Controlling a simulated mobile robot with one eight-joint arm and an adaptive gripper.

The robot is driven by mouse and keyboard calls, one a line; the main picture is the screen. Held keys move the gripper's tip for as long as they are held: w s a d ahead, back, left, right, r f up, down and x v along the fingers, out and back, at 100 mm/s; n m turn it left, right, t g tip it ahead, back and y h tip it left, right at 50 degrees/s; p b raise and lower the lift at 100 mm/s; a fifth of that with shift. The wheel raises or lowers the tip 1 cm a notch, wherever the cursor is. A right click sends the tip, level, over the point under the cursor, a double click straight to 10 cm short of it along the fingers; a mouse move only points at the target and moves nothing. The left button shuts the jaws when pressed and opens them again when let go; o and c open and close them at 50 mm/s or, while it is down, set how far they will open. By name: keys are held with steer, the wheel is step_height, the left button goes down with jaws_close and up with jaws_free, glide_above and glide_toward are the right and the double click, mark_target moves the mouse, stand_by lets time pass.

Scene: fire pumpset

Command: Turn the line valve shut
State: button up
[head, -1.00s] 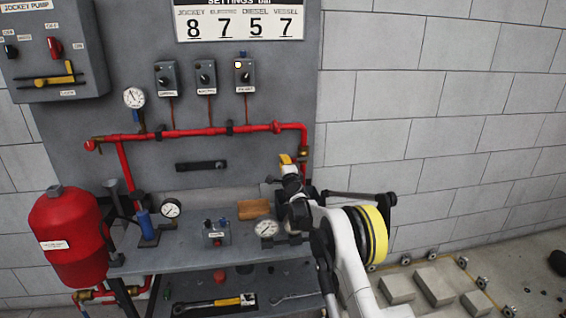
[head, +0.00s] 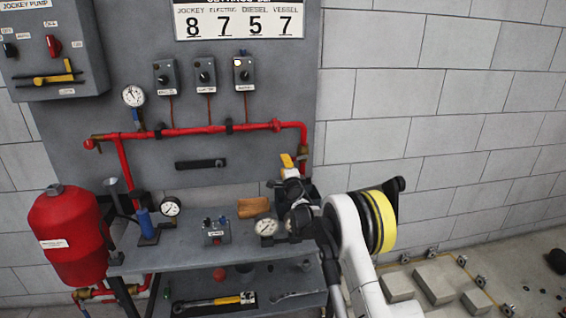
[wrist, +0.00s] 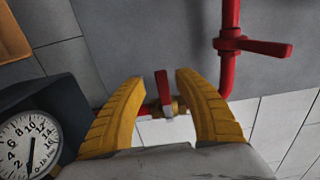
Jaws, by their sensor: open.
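The fingers are apart with nothing held; contact with the lever cannot be told. A second red handle (wrist: 262,47) sits on the other pipe run, right of the fingers in the wrist view.
A dial gauge (wrist: 28,145) is close at lower left in the wrist view; a wooden block (head: 252,208) lies on the grey bench (head: 190,257). The red pipe (head: 180,131) runs across the panel under three switch boxes. Blocks (head: 434,284) lie on the floor at right.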

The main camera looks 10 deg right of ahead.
steer(key=s, duration=0.8)
steer(key=shift+s, duration=0.2)
steer(key=s+d+r+m+h, duration=0.25)
steer(key=s+r+m, duration=0.25)
steer(key=r+m, duration=0.35)
steer(key=s+d+r+m+h, duration=0.2)
steer(key=s+d+r+m, duration=0.2)
steer(key=r+m, duration=0.45)
steer(key=s+d+r+m+g+h, duration=0.1)
steer(key=s+d+m+g, duration=0.1)
steer(key=s+m, duration=0.45)
steer(key=s+d+r+m+g+h, duration=0.1)
steer(key=s+d+m+g, duration=0.1)
steer(key=s+m, duration=0.45)
steer(key=s+a+f+m+g+y, duration=0.2)
steer(key=s+a+f+m, duration=0.1)
steer(key=s+m, duration=0.5)
steer(key=s+a+f+m+g+y, duration=0.2)
steer(key=s+a+f+m, duration=0.2)
steer(key=s, duration=1)
steer(key=s+a+f+m+g+y, duration=0.2)
steer(key=s+f+m, duration=0.5)
steer(key=s+m, duration=0.4)
steer(key=shift+a+m+g, duration=0.5)
steer(key=shift+a+m, duration=0.1)
steer(key=shift+a, duration=0.1)
